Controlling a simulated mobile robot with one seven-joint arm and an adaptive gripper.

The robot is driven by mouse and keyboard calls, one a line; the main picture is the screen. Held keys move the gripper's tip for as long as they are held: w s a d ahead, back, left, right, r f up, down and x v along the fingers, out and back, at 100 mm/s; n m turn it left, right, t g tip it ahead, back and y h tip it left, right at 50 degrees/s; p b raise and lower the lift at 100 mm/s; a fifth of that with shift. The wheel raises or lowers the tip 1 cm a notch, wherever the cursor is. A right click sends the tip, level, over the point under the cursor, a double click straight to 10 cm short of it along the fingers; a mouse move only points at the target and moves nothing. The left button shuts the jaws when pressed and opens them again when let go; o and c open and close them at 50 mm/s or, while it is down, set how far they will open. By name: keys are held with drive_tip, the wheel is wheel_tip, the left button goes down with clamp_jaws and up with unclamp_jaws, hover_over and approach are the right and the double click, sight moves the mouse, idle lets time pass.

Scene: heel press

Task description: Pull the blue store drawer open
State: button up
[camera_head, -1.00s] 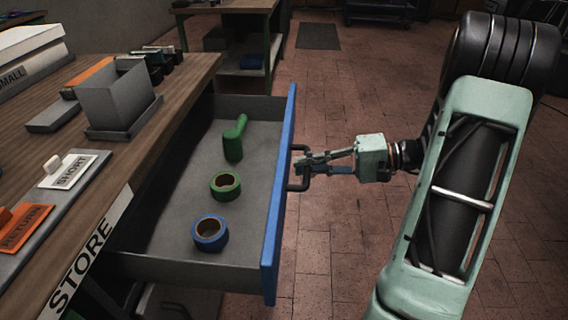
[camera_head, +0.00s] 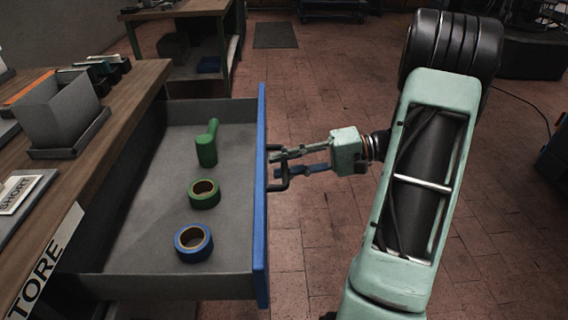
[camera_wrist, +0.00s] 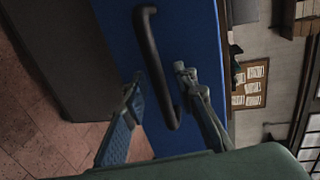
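The blue-fronted store drawer (camera_head: 261,215) stands pulled far out of the bench in the head view, its grey inside showing. Its dark bar handle (camera_head: 271,171) is on the blue front; it also shows in the wrist view (camera_wrist: 152,58) against the blue panel (camera_wrist: 195,35). My gripper (camera_head: 281,163) is at the handle, its two fingers spread apart. In the wrist view my gripper (camera_wrist: 160,82) has one finger on each side of the handle, with gaps visible, so it is not clamped. Exact contact cannot be told.
In the drawer lie a green bottle-like object (camera_head: 207,146), a green tape roll (camera_head: 204,201) and a blue tape roll (camera_head: 193,251). The wooden bench (camera_head: 128,110) carries a grey bin (camera_head: 58,108). Open tiled floor (camera_head: 315,245) lies right of the drawer.

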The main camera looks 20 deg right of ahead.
drive_tip(key=v, duration=1.2)
drive_tip(key=shift+d, duration=0.15)
idle(0.4)
